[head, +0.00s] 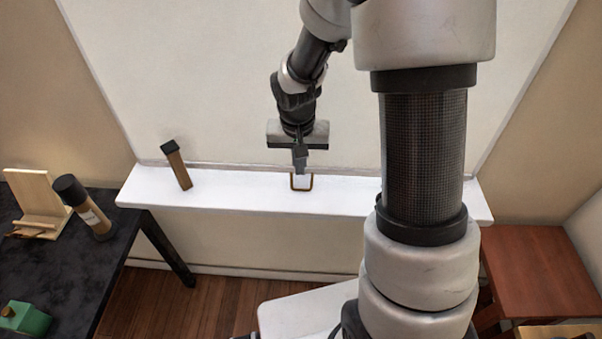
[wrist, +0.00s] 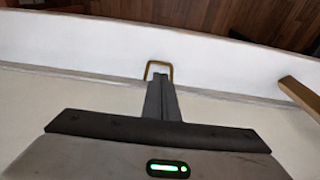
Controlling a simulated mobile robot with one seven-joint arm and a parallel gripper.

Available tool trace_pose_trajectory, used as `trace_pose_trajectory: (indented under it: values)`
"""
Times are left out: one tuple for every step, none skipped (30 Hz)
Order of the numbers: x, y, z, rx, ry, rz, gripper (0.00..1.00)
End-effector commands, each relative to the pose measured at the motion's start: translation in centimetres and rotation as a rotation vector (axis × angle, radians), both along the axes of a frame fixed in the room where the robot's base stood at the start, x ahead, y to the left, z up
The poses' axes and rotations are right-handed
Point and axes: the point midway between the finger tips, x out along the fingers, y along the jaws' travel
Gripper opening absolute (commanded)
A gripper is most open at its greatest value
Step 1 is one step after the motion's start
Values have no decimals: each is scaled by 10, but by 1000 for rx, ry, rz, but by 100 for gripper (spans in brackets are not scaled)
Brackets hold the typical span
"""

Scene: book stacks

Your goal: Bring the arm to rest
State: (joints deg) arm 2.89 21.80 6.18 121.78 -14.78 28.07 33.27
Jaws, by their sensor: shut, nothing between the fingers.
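My gripper (head: 300,168) hangs from my arm over the white ledge below the large white board. Its fingers are together with nothing between them, as the wrist view (wrist: 161,86) also shows. In the head view the fingertips are close to a small brass-coloured loop (head: 301,188) on the ledge. The loop shows just beyond the fingertips in the wrist view (wrist: 158,64). I cannot tell whether the fingers touch it.
A wooden block with a dark top (head: 176,165) stands tilted on the white ledge (head: 240,196). A black table (head: 60,262) at left holds a dark-capped bottle (head: 84,207), a wooden stand (head: 38,205) and a green object (head: 25,319). A reddish wooden table (head: 540,270) is at right.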

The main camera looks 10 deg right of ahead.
Motion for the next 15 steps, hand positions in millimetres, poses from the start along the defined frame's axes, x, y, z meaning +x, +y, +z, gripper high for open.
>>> trace_pose_trajectory:
  values:
    - [-1, 1, 13, 0, -5, -1, 0]
    - [-2, 1, 19, 0, -4, -1, 0]
    - [-3, 2, 27, 0, -5, -1, 0]
    - [-4, 2, 32, 0, -4, 0, 0]
    - [-5, 3, 37, 0, -4, 0, 0]
    - [-7, 3, 43, 0, -3, -1, 0]
    - [-7, 4, 47, 0, -3, -1, 0]
    - [-8, 4, 51, 0, -2, -1, 0]
    - [-9, 4, 55, 0, -2, 0, 0]
    - [-9, 4, 57, 0, -2, 0, 0]
    - [-10, 4, 59, 0, -1, 0, 0]
    - [-10, 5, 61, 0, -1, 1, 0]
    - [-11, 5, 62, 0, 0, 1, 0]
    - [-11, 5, 63, 0, 0, 1, 0]
    - [-11, 5, 63, 0, 0, 0, 0]
